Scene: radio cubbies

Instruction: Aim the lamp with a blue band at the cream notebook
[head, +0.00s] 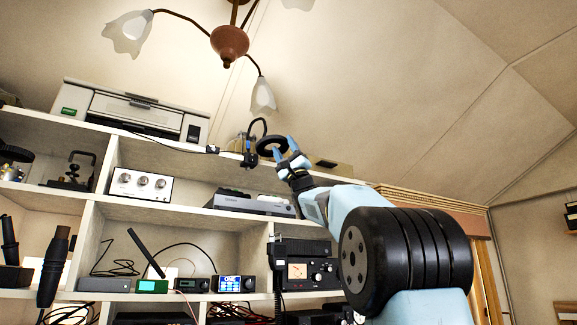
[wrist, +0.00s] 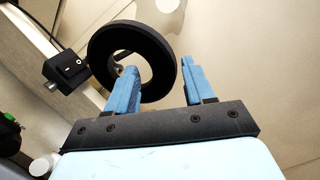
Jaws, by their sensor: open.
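A lamp with a black ring head (head: 262,147) stands at the front edge of the top shelf on a thin curved neck. A blue tint shows along the neck, but a band is too small to make out. My gripper (head: 285,150) is at the ring's right side, open and empty. In the wrist view, my gripper (wrist: 159,66) has its left finger over the ring's opening and its right finger outside. The right rim of the ring head (wrist: 167,72) appears between them; contact cannot be told. I cannot identify the cream notebook in either view.
A black switch box (wrist: 70,69) is beside the ring. A grey printer-like machine (head: 135,108) sits on the top shelf at left. A ceiling lamp (head: 229,45) hangs above. Radios and cables fill the cubbies below; open air lies right of my gripper.

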